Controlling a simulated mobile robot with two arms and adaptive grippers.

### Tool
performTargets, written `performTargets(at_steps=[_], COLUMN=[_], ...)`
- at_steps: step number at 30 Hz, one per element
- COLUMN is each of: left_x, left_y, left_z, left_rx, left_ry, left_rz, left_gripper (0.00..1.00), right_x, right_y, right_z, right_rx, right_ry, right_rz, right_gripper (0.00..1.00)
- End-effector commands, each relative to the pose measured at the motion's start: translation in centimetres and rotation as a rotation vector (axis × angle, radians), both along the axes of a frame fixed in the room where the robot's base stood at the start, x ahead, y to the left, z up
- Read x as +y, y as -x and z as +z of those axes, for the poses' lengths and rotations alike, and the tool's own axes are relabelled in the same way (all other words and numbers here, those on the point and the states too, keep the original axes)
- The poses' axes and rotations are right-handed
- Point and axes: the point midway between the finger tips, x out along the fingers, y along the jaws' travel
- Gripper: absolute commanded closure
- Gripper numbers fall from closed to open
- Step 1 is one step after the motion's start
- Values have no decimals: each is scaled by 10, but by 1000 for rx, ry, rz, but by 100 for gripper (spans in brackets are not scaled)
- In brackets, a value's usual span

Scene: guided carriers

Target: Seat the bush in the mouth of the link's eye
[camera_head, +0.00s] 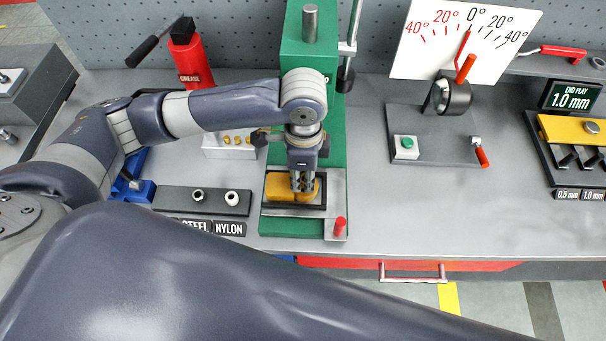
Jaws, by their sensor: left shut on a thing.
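The yellow link (280,188) lies flat in a dark nest at the foot of the green press. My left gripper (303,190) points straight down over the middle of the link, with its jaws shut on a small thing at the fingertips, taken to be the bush. The fingers hide most of it and the link's eye, so I cannot tell whether the bush touches the mouth or how straight it stands. My right gripper is out of view.
The green press (330,130) column rises behind my gripper. A dark rack (170,201) marked STEEL and NYLON stands left, with a grease bottle (190,60) behind. The gauge stand (440,150) is right; bench between is clear.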

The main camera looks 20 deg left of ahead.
Motion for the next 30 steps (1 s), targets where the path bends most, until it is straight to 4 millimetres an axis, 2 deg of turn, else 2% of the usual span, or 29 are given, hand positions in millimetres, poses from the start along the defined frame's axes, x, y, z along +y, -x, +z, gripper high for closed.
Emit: performTargets(at_steps=[3,25,26,27,28,30], left_x=[0,0,0,0,0,0], left_y=[0,3,3,3,3,3], left_z=[-12,-32,-32,-32,-32,-32], left_rx=[1,8,8,8,8,9], left_ry=[-1,-1,-1,-1,-1,-1], left_rz=[1,1,1,1,1,1], left_gripper=[100,100,73,64,57,57], right_x=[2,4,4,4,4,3], right_y=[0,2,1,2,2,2], right_z=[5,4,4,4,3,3], right_rx=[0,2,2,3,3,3], right_ry=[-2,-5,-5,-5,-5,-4], right_rz=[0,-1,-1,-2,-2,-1], right_gripper=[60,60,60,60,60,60])
